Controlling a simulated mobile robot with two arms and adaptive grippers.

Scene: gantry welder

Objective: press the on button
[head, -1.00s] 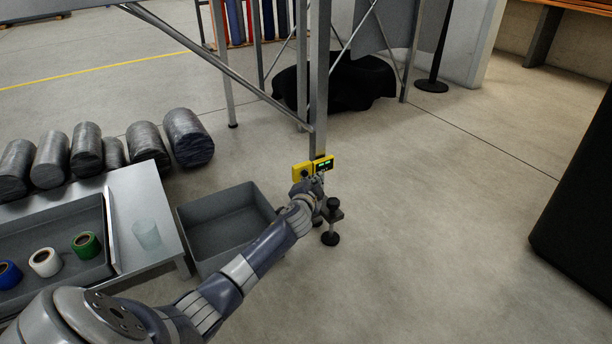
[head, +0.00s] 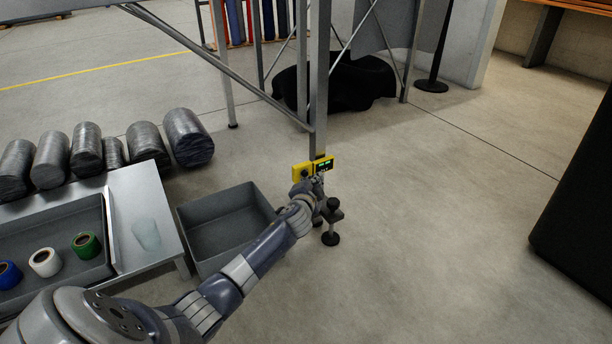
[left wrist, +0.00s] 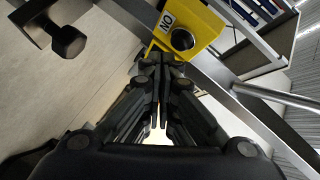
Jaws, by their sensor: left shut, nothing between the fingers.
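A yellow control box (head: 302,171) with a small dark display (head: 324,165) showing green marks is fixed to a grey metal post. In the left wrist view the yellow box (left wrist: 199,28) shows an "ON" label (left wrist: 167,21) beside a round black button (left wrist: 183,39). My left gripper (head: 316,182) reaches up to the box from below in the head view. In the left wrist view its shut, empty fingertips (left wrist: 160,58) lie just below the button, close to the box's lower edge. Whether they touch the box I cannot tell. My right gripper is not in view.
The grey post (head: 319,80) belongs to a metal frame. A black levelling foot (head: 331,238) stands just right of my gripper. An empty grey bin (head: 228,262) and a table with tape rolls (head: 86,244) lie at left.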

